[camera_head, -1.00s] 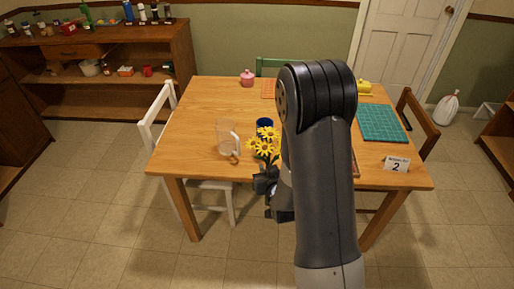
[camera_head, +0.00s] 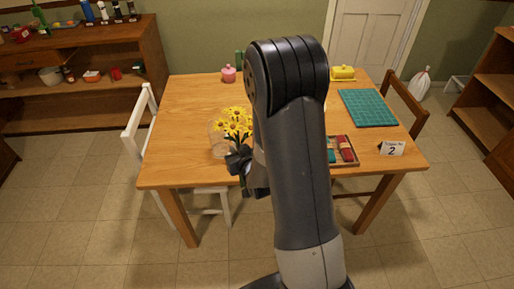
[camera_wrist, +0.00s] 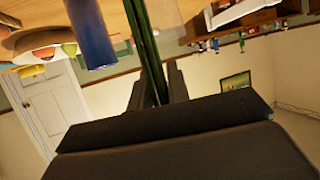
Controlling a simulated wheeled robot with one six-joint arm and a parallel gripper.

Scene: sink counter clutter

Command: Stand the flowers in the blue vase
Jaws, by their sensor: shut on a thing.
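The yellow flowers (camera_head: 235,122) are bunched at the near left part of the table, their heads up, left of my arm. My gripper (camera_head: 240,163) is shut on their green stems (camera_wrist: 146,45), which run between the two fingers in the wrist view (camera_wrist: 157,88). The blue vase (camera_wrist: 91,35) shows in the wrist view beside the stems, apart from them in the picture. In the head view the vase is hidden behind my arm or the flowers. The stems' lower ends cannot be seen clearly.
A clear glass pitcher (camera_head: 216,140) stands just behind the flowers, partly covered. A tray of red and teal items (camera_head: 343,150), a teal mat (camera_head: 367,108), a number card (camera_head: 391,148), a yellow butter dish (camera_head: 343,73) and a pink pot (camera_head: 228,74) are on the table. The left tabletop is clear.

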